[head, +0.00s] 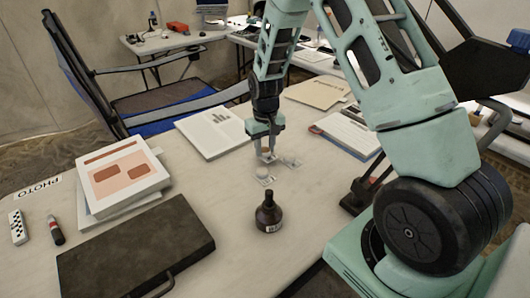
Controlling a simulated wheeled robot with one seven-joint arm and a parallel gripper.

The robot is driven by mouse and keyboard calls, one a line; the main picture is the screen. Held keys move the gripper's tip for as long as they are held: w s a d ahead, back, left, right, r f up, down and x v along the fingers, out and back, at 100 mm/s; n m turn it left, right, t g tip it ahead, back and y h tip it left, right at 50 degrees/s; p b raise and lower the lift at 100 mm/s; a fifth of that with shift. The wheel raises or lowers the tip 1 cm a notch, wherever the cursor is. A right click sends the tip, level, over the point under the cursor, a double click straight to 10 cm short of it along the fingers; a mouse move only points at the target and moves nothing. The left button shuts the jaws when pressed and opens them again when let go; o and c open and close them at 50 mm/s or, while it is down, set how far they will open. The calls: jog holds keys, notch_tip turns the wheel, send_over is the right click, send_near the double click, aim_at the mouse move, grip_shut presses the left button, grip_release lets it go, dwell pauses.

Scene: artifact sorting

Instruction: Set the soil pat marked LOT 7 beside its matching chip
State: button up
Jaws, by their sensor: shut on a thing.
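My gripper (268,156) hangs over the middle of the table, fingers pointing down. It is shut on a small pale thing, likely a soil pat, mostly hidden between the fingers. Just below it is a small pale chip or card (265,181) on the table. To its right a whitish rounded lump (290,161) sits at another small pale card. No LOT marking is readable at this size, so I cannot tell which piece is LOT 7. Whether the held piece touches the table is unclear.
A dark brown bottle (269,214) stands in front of the gripper. A dark case (137,250) and stacked papers (125,178) fill the left. Table between case and bottle is clear.

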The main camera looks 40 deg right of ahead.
jog(key=shift+f, duration=1.15)
jog(key=shift+f, duration=0.15)
jog(key=o, duration=1)
jog(key=shift+c, duration=0.2)
